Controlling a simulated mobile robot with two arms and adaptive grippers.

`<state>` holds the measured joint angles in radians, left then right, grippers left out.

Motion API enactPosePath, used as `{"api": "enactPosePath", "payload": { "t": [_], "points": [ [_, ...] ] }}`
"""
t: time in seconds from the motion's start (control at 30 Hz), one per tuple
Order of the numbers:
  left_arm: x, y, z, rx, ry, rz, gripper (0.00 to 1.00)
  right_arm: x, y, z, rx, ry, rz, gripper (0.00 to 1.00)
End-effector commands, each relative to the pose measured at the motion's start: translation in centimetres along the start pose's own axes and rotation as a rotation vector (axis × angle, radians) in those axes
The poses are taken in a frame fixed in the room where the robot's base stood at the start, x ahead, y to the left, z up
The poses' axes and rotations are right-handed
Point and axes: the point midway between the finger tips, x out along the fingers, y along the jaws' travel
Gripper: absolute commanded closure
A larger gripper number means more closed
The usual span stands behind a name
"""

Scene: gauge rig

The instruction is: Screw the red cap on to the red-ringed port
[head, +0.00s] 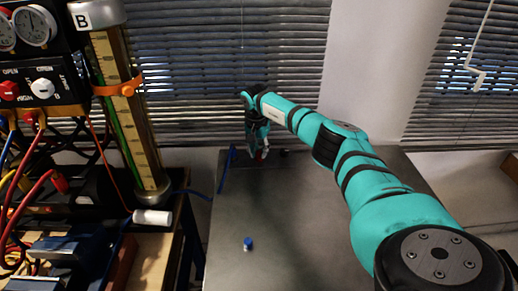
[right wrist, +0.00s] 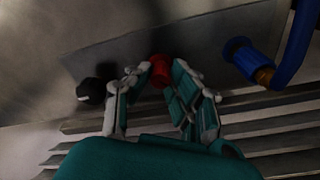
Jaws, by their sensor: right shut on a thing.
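The red cap (right wrist: 159,68) is between the fingertips of my right gripper (right wrist: 162,74) in the right wrist view. The gripper is shut on it. In the head view my right gripper (head: 261,151) is at the far end of the grey table, pointing down, with a small bit of red at its tips. I cannot tell whether the cap touches the surface below. I cannot make out a red-ringed port in either view. My left gripper is not in view.
A blue cap (head: 248,243) stands on the grey table (head: 310,235). A black knob-like piece (right wrist: 92,90) and a blue hose fitting with a brass end (right wrist: 246,60) flank the gripper. The gauge rig with its tall column (head: 127,110) stands left. The table's middle is clear.

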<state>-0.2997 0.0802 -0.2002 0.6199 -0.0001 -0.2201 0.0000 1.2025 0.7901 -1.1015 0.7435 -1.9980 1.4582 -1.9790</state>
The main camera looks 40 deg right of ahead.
Motion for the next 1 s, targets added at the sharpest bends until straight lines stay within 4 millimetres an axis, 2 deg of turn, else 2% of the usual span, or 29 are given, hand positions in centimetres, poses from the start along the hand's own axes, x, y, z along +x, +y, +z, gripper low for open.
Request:
{"api": "enactPosePath", "payload": {
  "t": [0.37,0.6,0.7,1.0],
  "points": [
    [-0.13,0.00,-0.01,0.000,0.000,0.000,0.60,-0.01,0.10,-0.12,0.065,0.002,0.010,0.95],
    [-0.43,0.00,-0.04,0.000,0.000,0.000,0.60,-0.02,0.07,-0.10,0.400,0.006,0.051,0.95],
    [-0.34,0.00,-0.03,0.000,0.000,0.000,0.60,0.08,0.16,-0.11,0.481,0.007,0.062,0.95],
    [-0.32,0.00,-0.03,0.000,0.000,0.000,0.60,0.13,0.25,-0.12,0.506,0.008,0.067,0.95]
  ]
}}
